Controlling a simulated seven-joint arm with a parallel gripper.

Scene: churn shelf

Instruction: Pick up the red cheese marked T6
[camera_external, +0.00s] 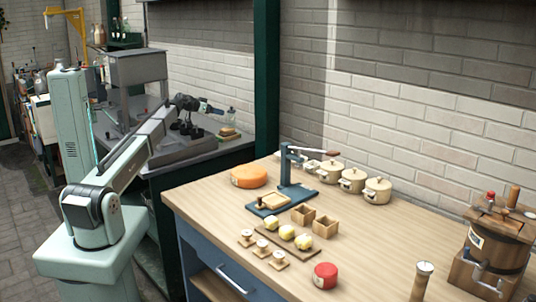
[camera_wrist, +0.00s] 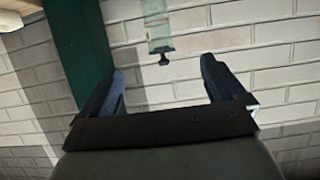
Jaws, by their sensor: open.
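A red round cheese (camera_external: 325,275) sits on the wooden table near its front edge in the external view. A pale label shows on its side, but the mark is too small to read. My gripper (camera_external: 218,110) is raised at the back left, over the grey counter area and far from the cheese. In the wrist view my gripper (camera_wrist: 165,85) is open, with its two dark fingers apart and nothing between them. The cheese is not in the wrist view, which faces the brick wall.
On the wooden table (camera_external: 350,222) stand an orange cheese wheel (camera_external: 249,177), a blue press stand (camera_external: 284,170), small wooden boxes (camera_external: 325,226), a board with yellow lumps (camera_external: 287,231), wooden stamps (camera_external: 262,248), cream pots (camera_external: 352,180) and a wooden churn (camera_external: 497,245). A green post (camera_external: 266,80) rises behind the table.

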